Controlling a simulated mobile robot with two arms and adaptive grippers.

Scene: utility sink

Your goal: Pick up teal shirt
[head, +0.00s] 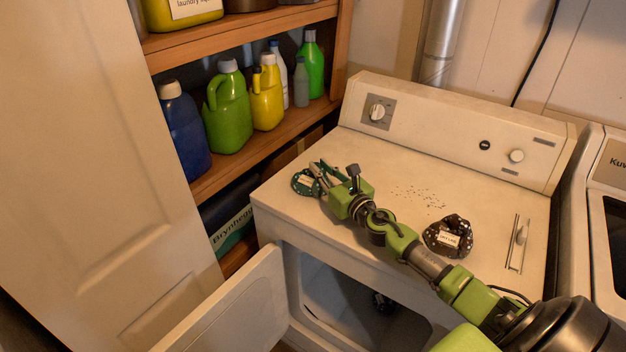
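A small crumpled teal cloth with a pale label, the teal shirt (304,184), lies on the dryer top (392,150) near its left edge. My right arm reaches across the dryer top from the lower right. My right gripper (316,172) is at the right side of the teal shirt, with its fingers pointing left and a gap showing between them. The fingers partly cover the shirt's right edge; whether they touch it is hard to see. My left gripper is not in view.
A dark spotted crumpled cloth (449,236) with a label lies on the dryer top. Small dark specks are scattered behind my arm. The dryer door (235,305) hangs open below. A wooden shelf (262,137) with several bottles stands at the left, beside a white door (85,150).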

